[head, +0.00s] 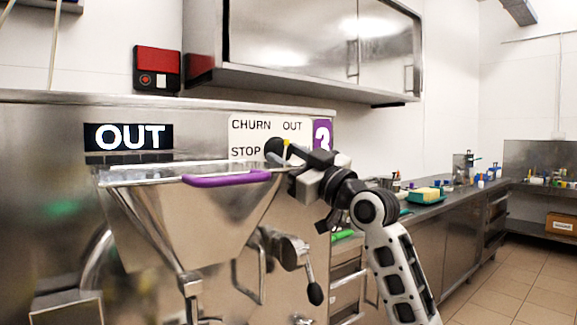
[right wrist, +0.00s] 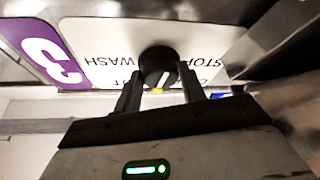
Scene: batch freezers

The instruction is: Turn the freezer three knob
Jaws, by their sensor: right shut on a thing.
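The freezer three knob (right wrist: 158,66) is round and black with a white pointer line. In the right wrist view, which sees the panel upside down, the line points toward the bottom of the picture. In the head view the knob (head: 274,149) is on the white label panel (head: 247,138), beside the purple 3 plate (head: 322,136). My right gripper (right wrist: 161,88) is shut on the knob, one finger on each side. In the head view the right gripper (head: 287,155) covers part of the panel. The freezer's display (head: 128,137) reads OUT. My left gripper is out of view.
A steel hopper (head: 190,225) with a purple-handled lid (head: 227,179) juts out below the panel, left of my right arm. A lever with a black grip (head: 315,293) is below. A steel wall cabinet (head: 320,45) hangs above. A counter with a green tray (head: 425,197) runs right.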

